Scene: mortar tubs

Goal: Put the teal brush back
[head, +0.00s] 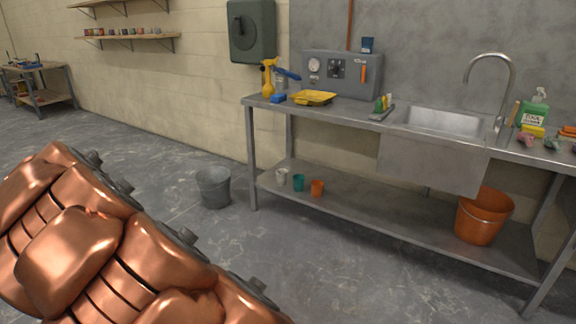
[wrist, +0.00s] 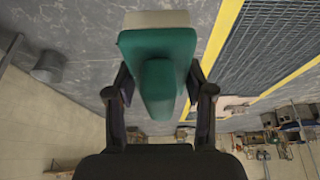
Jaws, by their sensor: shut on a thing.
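The teal brush (wrist: 157,48) is in the wrist view, with a teal block-like body and a pale cream strip at its far end. My gripper (wrist: 157,85) is shut on it, one finger on each side. The wrist view looks out over the grey floor, so the brush appears held clear of any surface. Neither the brush nor my gripper shows in the head view. From these views I cannot tell which spot the brush belongs in.
A steel bench (head: 348,113) with a sink (head: 443,122) stands along the wall. A yellow tray (head: 313,97) and a small holder (head: 381,113) are on it. A grey bucket (head: 213,188) stands left of it; an orange bucket (head: 482,217) is on its lower shelf. Open floor lies in front.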

